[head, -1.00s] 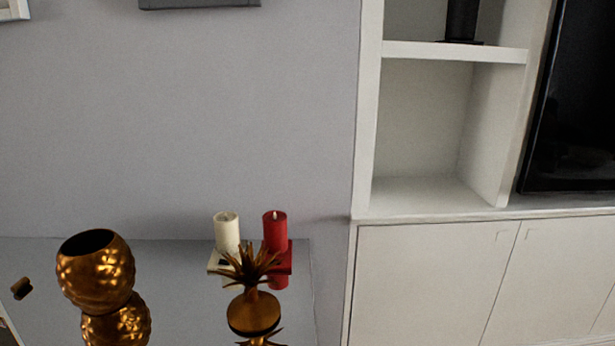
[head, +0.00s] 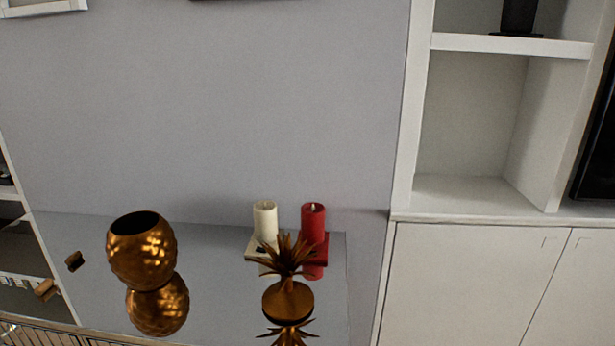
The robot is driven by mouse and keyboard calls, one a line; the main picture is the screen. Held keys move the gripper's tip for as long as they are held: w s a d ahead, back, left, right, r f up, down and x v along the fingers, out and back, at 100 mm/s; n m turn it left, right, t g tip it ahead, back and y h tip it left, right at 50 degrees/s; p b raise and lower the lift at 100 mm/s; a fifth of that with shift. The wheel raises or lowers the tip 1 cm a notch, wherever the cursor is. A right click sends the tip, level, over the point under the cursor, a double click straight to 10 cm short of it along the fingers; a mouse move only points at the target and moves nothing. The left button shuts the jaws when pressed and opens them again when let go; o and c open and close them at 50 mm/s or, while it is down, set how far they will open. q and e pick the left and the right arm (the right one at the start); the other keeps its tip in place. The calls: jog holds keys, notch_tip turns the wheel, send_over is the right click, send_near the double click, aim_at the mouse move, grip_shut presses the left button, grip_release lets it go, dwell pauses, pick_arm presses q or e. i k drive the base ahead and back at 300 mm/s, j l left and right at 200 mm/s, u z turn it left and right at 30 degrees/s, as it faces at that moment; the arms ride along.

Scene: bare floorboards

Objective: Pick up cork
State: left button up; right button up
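Neither of my grippers shows in this view.
On the tabletop stand a round gold pot (head: 141,250), a gold leafy pineapple-top lid (head: 288,292), a white candle (head: 265,222) and a red candle (head: 313,225). Their reflections show below them. A white cabinet (head: 470,280) stands at right; shelves (head: 22,250) are at left.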

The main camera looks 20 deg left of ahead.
aim_at(73, 259)
jog(key=j+u, duration=0.1)
jog(key=u, duration=1.85)
jog(key=z, duration=0.65)
jog(key=i+j+z, duration=0.1)
jog(key=j+z, duration=0.15)
jog(key=z, duration=0.2)
jog(key=j+z, duration=0.25)
jog(key=z, duration=0.2)
jog(key=j+z, duration=0.25)
jog(key=k+j+z, duration=0.1)
jog(key=j+z, duration=0.15)
jog(key=j, duration=0.25)
jog(key=k+j+z, duration=0.1)
jog(key=j, duration=0.3)
jog(key=k+j, duration=0.1)
jog(key=j, duration=0.25)
jog(key=k+j+z, duration=0.15)
jog(key=j, duration=0.6)
jog(key=k+z, duration=0.05)
